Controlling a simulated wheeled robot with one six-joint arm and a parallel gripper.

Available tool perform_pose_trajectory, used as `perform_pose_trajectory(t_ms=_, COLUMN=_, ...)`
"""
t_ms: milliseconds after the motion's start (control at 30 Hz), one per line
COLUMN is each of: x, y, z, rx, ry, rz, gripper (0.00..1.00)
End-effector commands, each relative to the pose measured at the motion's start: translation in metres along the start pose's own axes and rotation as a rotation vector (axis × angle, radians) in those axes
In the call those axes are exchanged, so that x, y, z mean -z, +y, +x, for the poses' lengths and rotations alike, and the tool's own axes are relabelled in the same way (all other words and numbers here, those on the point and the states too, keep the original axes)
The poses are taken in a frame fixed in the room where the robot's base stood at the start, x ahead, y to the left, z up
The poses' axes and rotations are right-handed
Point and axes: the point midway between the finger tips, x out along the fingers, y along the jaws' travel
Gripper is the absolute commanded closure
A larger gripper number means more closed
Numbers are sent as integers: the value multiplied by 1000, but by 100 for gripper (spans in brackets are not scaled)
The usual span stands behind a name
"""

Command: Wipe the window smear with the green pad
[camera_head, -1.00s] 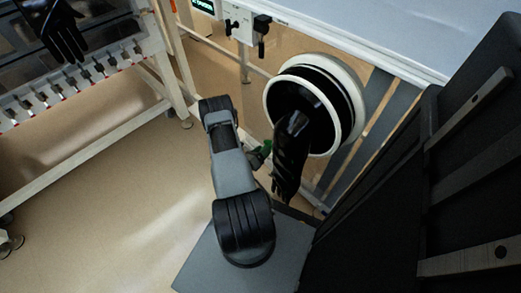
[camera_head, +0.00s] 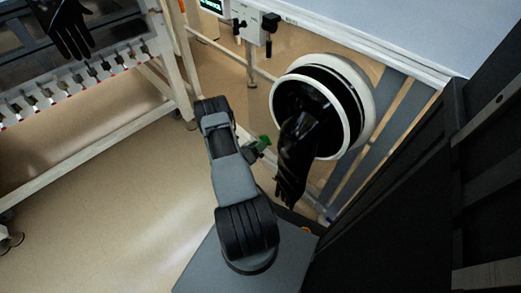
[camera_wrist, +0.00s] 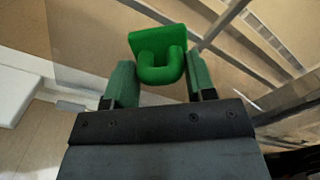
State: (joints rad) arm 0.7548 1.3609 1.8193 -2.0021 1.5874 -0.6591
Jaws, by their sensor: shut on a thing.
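The green pad (camera_wrist: 158,48) has a flat face and a loop-shaped handle. In the wrist view its handle sits between the two fingers of my gripper (camera_wrist: 160,85), which is shut on it. In the head view the green pad (camera_head: 263,142) is small and partly hidden beside my arm, left of the black glove. My gripper (camera_head: 254,150) holds it in the air, apart from the glove port. No window smear can be made out in either view.
A white-rimmed round port (camera_head: 365,100) with a hanging black glove (camera_head: 293,165) is close to the right of my gripper. A rack (camera_head: 90,85) with another black glove (camera_head: 66,28) stands at the upper left. Open floor (camera_head: 100,210) lies to the left.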

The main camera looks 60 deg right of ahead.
Motion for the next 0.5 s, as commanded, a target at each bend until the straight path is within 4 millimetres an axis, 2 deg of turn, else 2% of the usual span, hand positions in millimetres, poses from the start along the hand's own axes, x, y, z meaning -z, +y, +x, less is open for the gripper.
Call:
perform_pose_trajectory(t_ms=200, x=-12, y=16, z=-1, rx=0, ry=-3, rz=4, gripper=69)
perform_pose_trajectory(t_ms=500, x=-14, y=17, z=-2, rx=-2, ry=-2, rz=0, gripper=69)
